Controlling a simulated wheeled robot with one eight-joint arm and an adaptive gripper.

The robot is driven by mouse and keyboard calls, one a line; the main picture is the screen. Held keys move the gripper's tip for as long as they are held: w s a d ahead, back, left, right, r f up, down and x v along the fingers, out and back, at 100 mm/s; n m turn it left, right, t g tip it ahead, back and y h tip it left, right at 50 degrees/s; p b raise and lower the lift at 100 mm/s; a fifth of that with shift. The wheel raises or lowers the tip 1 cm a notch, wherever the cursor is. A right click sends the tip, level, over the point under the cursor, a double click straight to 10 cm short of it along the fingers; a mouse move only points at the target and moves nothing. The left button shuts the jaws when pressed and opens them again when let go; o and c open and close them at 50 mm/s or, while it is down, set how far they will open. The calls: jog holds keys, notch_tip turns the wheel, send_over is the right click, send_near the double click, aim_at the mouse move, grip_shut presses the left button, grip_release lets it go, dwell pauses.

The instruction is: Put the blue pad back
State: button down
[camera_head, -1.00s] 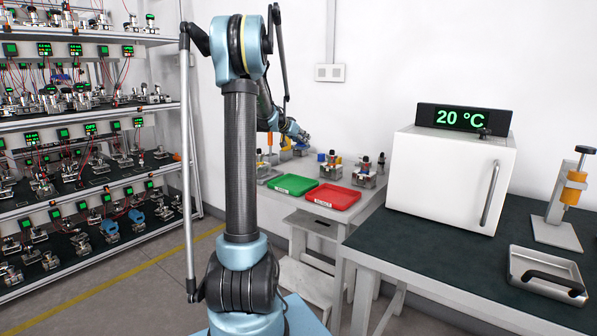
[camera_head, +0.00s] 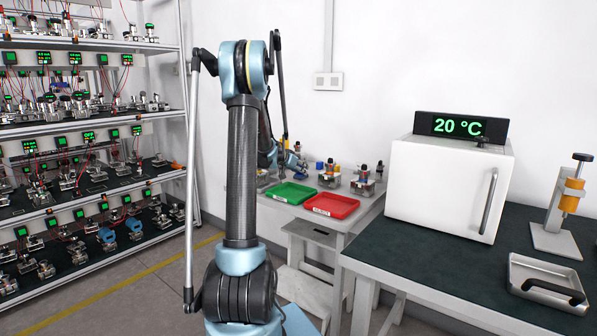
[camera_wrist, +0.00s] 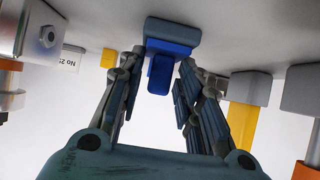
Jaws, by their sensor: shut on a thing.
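In the wrist view a blue pad (camera_wrist: 160,72) with a wider grey-blue end (camera_wrist: 172,30) sits between the fingers of my gripper (camera_wrist: 157,68), against a pale grey surface at the picture's top.
The back table holds a green tray (camera_head: 289,193), a red tray (camera_head: 331,206) and several small devices. A white oven (camera_head: 440,187) reading 20 °C, a press (camera_head: 562,205) and a metal tray (camera_head: 548,284) stand on the right bench. A shelf rack (camera_head: 90,131) stands left.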

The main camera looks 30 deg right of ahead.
jog(key=c, duration=1.2)
grip_release()
jog(key=shift+o, duration=0.2)
jog(key=s+a+r+n+y, duration=0.15)
jog(key=s+a, duration=0.25)
jog(key=a, duration=0.4)
jog(key=s+a+r, duration=0.2)
jog(key=s+a, duration=0.2)
jog(key=a, duration=0.3)
jog(key=s+a+r+n+y, duration=0.15)
jog(key=s+a, duration=0.25)
jog(key=a, duration=0.4)
jog(key=s+a+f+n+g+y, duration=0.1)
jog(key=s+a+f+n+y, duration=0.2)
jog(key=s+a, duration=1.1)
jog(key=s+a+f+n+g+y, duration=0.1)
jog(key=s+a+f+n+y, duration=0.3)
jog(key=s+a+f+n, duration=0.3)
jog(key=s+a+f, duration=0.4)
jog(key=s+a, duration=0.3)
jog(key=s, duration=0.2)
jog(key=shift+a+n+y, duration=0.25)
jog(key=shift+n+y, duration=0.05)
